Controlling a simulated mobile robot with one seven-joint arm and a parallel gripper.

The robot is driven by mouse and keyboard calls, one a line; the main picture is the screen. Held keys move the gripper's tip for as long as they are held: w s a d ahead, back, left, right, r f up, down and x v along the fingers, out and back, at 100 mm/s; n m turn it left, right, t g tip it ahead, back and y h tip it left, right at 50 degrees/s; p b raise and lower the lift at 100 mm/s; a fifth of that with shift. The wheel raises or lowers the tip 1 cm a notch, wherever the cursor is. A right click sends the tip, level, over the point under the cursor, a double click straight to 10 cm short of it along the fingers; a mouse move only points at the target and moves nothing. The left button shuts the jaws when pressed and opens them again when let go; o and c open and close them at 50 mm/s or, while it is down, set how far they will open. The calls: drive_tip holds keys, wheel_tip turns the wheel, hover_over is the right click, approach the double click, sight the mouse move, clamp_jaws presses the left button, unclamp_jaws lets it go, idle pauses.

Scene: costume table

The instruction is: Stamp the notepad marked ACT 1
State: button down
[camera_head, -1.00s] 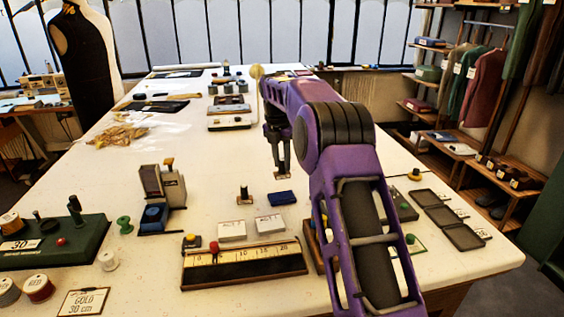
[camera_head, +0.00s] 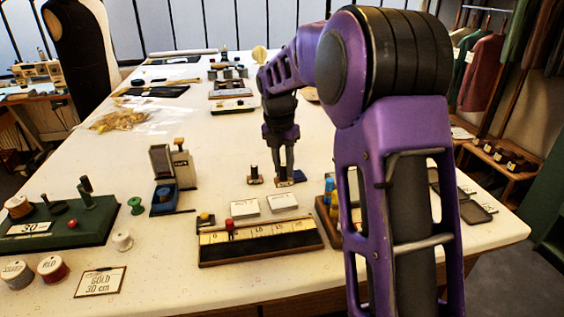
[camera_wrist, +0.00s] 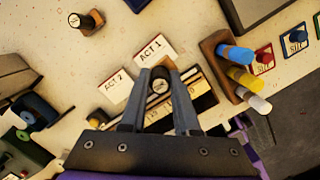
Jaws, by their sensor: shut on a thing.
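The ACT 1 notepad (camera_wrist: 155,48) is a small white pad with printed letters, beside the ACT 2 notepad (camera_wrist: 115,86). In the head view two white pads, the right one (camera_head: 282,203) and the left one (camera_head: 244,208), lie behind the ruler box. My gripper (camera_wrist: 160,78) is shut on a stamp (camera_wrist: 160,86), whose round top shows between the fingers. In the wrist view the stamp overlaps the lower edge of ACT 1. In the head view my gripper (camera_head: 284,172) appears just behind and above the right pad; the exact gap is unclear.
Another stamp (camera_head: 255,177) stands to the left of my gripper. A blue pad (camera_head: 298,176) lies partly hidden behind the fingers. A ruler box (camera_head: 262,241) lies in front of the notepads. A rack of coloured pegs (camera_wrist: 240,76) stands to the right.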

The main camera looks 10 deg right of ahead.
sight(283, 179)
drive_tip(key=shift+f+b, duration=2.3)
drive_tip(key=shift+f, duration=0.45)
drive_tip(key=shift+f, duration=0.6)
idle(0.5)
drive_tip(key=shift+r, duration=0.1)
wheel_tip(283, 179, up, 7)
drive_tip(key=p, duration=0.7)
drive_tip(key=shift+w, duration=0.15)
idle(0.6)
